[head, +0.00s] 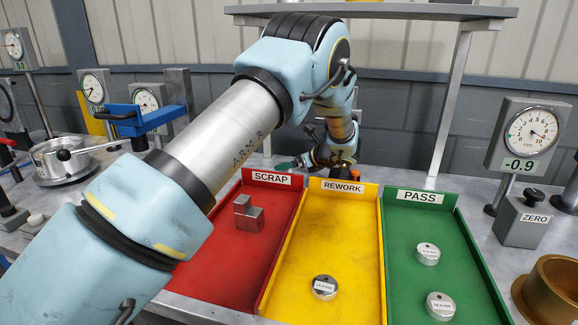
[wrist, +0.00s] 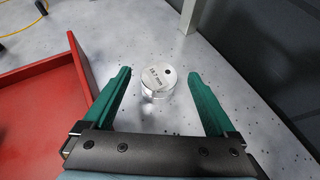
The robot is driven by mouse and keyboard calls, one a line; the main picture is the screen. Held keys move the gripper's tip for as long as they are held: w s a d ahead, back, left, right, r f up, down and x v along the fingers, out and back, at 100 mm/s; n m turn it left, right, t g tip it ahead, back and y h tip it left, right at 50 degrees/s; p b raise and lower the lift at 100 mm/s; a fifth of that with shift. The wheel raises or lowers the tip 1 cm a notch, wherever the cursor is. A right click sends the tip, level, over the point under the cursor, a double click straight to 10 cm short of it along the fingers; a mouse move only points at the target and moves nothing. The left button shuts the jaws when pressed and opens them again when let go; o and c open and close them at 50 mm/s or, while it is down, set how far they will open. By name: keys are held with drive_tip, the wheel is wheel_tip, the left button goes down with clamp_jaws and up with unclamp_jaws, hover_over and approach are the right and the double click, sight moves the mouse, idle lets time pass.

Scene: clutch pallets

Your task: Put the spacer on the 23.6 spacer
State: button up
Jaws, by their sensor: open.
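A short silver spacer (wrist: 157,80) with a printed label and a small dark hole lies on the grey table in the wrist view. My gripper (wrist: 160,95) is open, its green fingers on either side of the spacer and apart from it. In the head view my gripper (head: 291,163) is small, behind the trays, and I cannot make out that spacer there. Other labelled silver spacers show: one in the yellow REWORK tray (head: 325,287) and two in the green PASS tray, one farther back (head: 428,254) and one nearer (head: 440,306). Their label numbers are too small to read surely.
A shelf post (wrist: 189,14) rises behind. A gauge (head: 527,132) reading -0.9 and a brass ring (head: 553,290) are at right.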

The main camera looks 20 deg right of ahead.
drive_tip(key=b+v, duration=0.2)
drive_tip(key=v, duration=0.8)
drive_tip(key=shift+s, duration=0.4)
drive_tip(key=shift+d+r, duration=0.1)
drive_tip(key=shift+r, duration=0.05)
